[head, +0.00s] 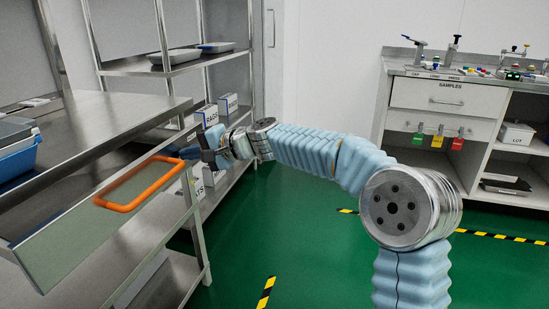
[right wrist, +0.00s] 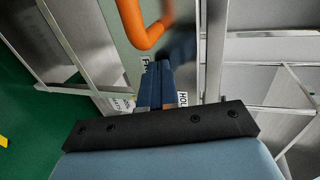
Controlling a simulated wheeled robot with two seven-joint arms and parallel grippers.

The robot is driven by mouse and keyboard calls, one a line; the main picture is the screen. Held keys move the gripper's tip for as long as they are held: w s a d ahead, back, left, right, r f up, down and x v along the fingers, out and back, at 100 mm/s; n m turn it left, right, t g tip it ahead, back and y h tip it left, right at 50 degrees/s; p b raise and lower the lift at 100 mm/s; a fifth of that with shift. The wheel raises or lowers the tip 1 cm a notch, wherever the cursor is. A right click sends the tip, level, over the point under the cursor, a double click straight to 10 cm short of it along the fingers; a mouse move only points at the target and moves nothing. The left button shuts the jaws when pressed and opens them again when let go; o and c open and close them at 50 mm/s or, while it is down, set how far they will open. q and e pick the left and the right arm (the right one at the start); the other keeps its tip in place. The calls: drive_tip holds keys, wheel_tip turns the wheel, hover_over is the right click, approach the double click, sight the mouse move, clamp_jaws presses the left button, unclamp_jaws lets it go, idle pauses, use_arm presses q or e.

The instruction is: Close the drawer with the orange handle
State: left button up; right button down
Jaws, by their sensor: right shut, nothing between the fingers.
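The drawer's long grey-green front panel (head: 75,228) is at the left in the head view, below the steel worktop (head: 95,125). It appears to stand out from the worktop's edge, but how far is hard to tell. Its orange loop handle (head: 122,208) also shows at the top of the right wrist view (right wrist: 146,38). My right gripper (head: 188,153) is near the drawer's far end, close to the handle's far end. Its dark blue fingers (right wrist: 157,68) are together and empty, with their tips apart from the handle. My left gripper is out of view.
Steel shelves with white labelled boxes (head: 207,115) stand behind my right gripper. A samples cabinet (head: 447,97) stands at the back right. Green floor between them is open.

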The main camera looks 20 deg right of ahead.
drive_tip(key=w+a+p, duration=0.1)
drive_tip(key=w+a, duration=0.2)
drive_tip(key=w+a+p, duration=0.2)
drive_tip(key=w+a, duration=0.1)
drive_tip(key=a, duration=0.1)
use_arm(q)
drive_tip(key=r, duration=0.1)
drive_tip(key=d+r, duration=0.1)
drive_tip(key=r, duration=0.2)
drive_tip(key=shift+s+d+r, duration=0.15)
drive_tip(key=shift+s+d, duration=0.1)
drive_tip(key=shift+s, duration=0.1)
use_arm(e)
drive_tip(key=shift+r, duration=0.2)
